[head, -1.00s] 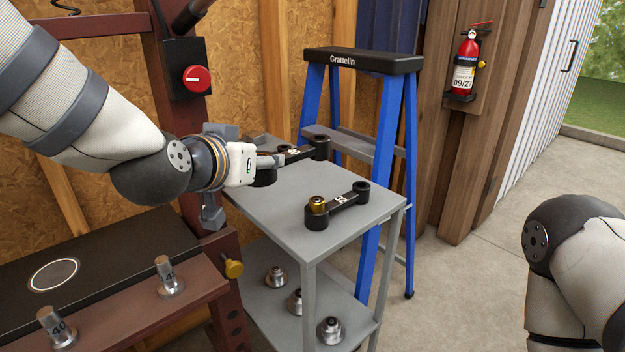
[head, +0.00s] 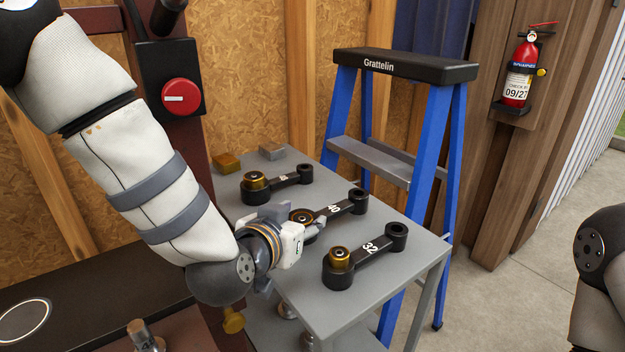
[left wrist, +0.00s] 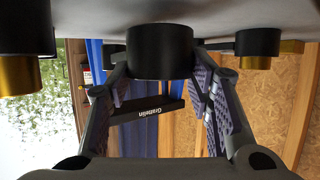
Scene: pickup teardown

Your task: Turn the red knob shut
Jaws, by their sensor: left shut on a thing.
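The red knob (head: 181,97) is a round red disc with a pale bar, on a black box (head: 158,62) on the dark red post. My left arm passes below it and does not touch it. My left gripper (head: 297,226) is at the grey cart top, shut on the near end of the black link marked 40 (head: 333,209). In the left wrist view the link's black round end (left wrist: 160,52) sits between the fingers. The link lies on the cart top. My right gripper is out of view; only part of that arm shows at the right edge.
On the cart top (head: 405,268) lie a link marked 32 (head: 370,250), another black link (head: 280,180) and a brass block (head: 226,163). A blue stepladder (head: 435,130) stands behind the cart. A fire extinguisher (head: 519,75) hangs on the wooden wall.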

